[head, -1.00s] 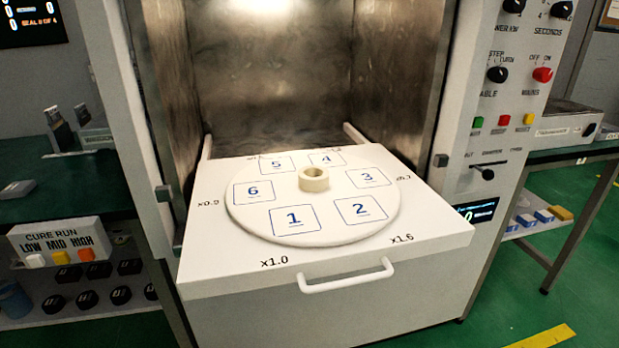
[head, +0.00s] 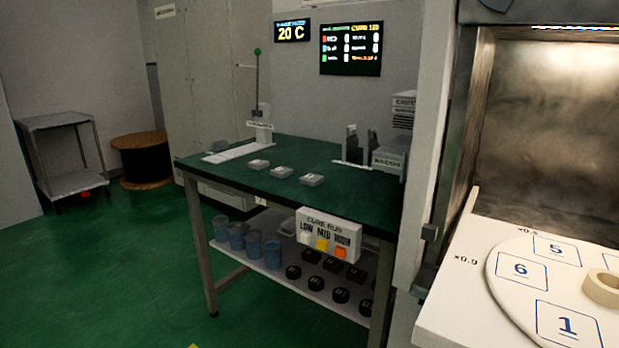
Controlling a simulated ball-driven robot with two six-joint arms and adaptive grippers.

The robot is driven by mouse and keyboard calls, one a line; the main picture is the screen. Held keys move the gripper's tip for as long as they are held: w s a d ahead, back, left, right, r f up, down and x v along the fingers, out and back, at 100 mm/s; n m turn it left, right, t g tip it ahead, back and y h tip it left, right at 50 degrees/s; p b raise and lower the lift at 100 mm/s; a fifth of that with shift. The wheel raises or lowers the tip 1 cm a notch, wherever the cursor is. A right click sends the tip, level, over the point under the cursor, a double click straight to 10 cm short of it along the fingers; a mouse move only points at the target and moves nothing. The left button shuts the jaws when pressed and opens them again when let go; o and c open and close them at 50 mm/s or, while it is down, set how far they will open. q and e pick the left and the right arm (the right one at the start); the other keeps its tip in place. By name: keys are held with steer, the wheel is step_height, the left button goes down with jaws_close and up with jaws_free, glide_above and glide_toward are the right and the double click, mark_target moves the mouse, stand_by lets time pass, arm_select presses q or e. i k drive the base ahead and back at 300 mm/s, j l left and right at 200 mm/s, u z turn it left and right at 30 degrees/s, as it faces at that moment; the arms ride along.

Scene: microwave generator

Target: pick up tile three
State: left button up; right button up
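Neither of my grippers is in view.
The green table (head: 225,160) carries a small stand (head: 262,130) at the back and slotted holders at the right. Its lower shelf has blue cups (head: 254,244) and black knobs. The microwave's white tray with its numbered turntable (head: 510,290) is at the right.

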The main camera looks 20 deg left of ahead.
mark_target(281, 172)
steer(key=i+j+u, duration=0.1)
steer(key=u, duration=0.3)
steer(key=i+j+u, duration=0.1)
steer(key=u, duration=0.3)
